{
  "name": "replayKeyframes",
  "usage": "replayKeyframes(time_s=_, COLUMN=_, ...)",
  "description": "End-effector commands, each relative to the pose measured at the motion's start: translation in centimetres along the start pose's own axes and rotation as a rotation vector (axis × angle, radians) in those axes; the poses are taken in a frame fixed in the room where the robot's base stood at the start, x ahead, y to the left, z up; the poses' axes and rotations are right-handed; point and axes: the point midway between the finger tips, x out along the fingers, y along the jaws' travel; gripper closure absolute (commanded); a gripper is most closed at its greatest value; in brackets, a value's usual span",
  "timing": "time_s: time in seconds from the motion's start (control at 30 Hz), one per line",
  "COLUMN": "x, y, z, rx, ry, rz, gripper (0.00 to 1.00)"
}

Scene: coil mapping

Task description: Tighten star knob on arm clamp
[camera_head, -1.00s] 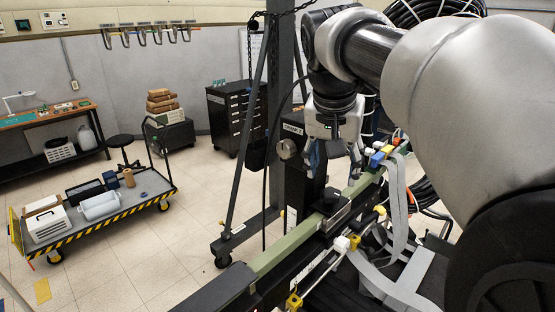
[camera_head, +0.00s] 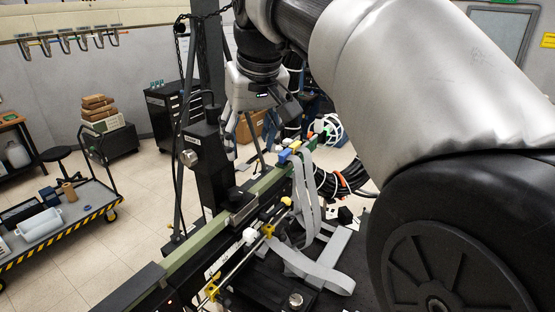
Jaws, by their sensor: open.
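My gripper (camera_head: 258,122) hangs from the arm at the upper middle, fingers apart and pointing down. It appears empty. Behind or beside it stands a dark upright block (camera_head: 216,168) on the green rail (camera_head: 205,232), with a round metal knob (camera_head: 190,158) on its left side. Small yellow knobs (camera_head: 268,230) and a white knob (camera_head: 250,237) sit along the thin rod beside the rail. I cannot tell which of these is the star knob on the arm clamp. Gripper and knobs look apart, but the depth between them is unclear.
Grey straps (camera_head: 318,270) and black cable coils (camera_head: 345,180) lie right of the rail. A dark post (camera_head: 203,70) with a chain rises behind the block. A cart (camera_head: 85,205) with boxes stands at left. The floor between cart and rail is clear.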

Motion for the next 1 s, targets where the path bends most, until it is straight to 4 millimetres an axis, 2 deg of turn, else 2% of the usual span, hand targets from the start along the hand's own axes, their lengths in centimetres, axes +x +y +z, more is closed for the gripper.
replayKeyframes(time_s=0.07, x=0.5, y=-0.6, z=-0.2, rx=-0.024, ry=-0.002, rz=-0.010, gripper=0.45)
replayKeyframes(time_s=0.27, x=3.6, y=-0.6, z=0.0, rx=-0.022, ry=-0.006, rz=-0.009, gripper=0.45)
replayKeyframes(time_s=0.6, x=11.1, y=-0.6, z=0.0, rx=-0.020, ry=-0.006, rz=-0.008, gripper=0.45)
replayKeyframes(time_s=0.8, x=14.8, y=-0.6, z=0.0, rx=-0.019, ry=-0.005, rz=-0.007, gripper=0.45)
replayKeyframes(time_s=1.0, x=16.9, y=-0.6, z=-0.1, rx=-0.019, ry=-0.002, rz=-0.007, gripper=0.45)
